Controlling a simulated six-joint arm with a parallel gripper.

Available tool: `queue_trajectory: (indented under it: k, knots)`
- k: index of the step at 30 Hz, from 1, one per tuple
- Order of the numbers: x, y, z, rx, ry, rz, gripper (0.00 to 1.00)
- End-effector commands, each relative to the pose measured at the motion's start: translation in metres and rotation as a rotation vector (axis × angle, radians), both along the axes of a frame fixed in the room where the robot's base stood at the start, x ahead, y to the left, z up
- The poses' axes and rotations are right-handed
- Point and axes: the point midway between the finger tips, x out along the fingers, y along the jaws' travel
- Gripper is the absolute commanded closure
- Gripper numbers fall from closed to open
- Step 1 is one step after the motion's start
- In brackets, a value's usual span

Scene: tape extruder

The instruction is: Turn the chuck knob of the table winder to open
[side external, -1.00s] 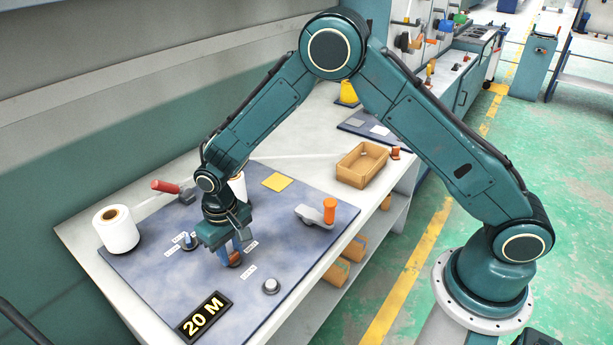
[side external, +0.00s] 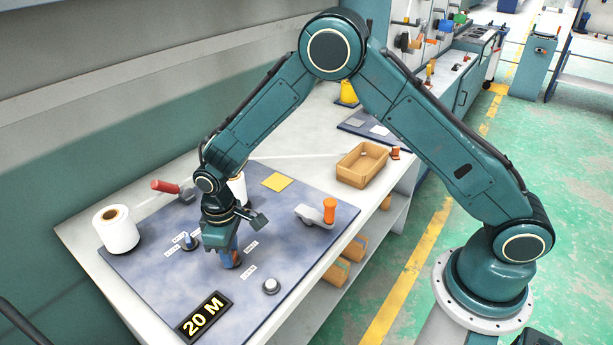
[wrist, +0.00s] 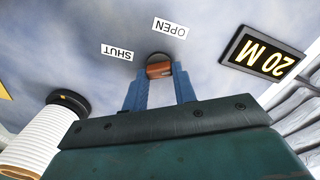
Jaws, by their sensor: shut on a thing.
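The chuck knob (wrist: 159,71) is a small orange-brown bar on a dark round base on the blue-grey board (side external: 150,285). My gripper (wrist: 160,88) points down with its blue fingers on either side of the knob, shut on it. In the side view my gripper (side external: 230,262) hides most of the knob. In the wrist view the white OPEN label (wrist: 170,28) lies just beyond the knob, and the SHUT label (wrist: 118,52) lies to its left. I cannot tell exactly which label the knob points to.
A white roll (side external: 116,232) stands at the board's left, near a red handle (side external: 165,187). A grey lever with an orange grip (side external: 329,210) and a round button (side external: 271,286) stand to the right. The "20 M" display (side external: 204,317) lies at the front. A cardboard box (side external: 361,166) sits farther back.

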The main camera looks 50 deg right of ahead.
Motion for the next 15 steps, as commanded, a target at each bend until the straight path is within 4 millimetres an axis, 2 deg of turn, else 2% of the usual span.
queue_trajectory:
  k: [15]
  knots:
    - [-0.0003, 0.0023, 0.0012, 0.001, -0.005, 0.492, 0.96]
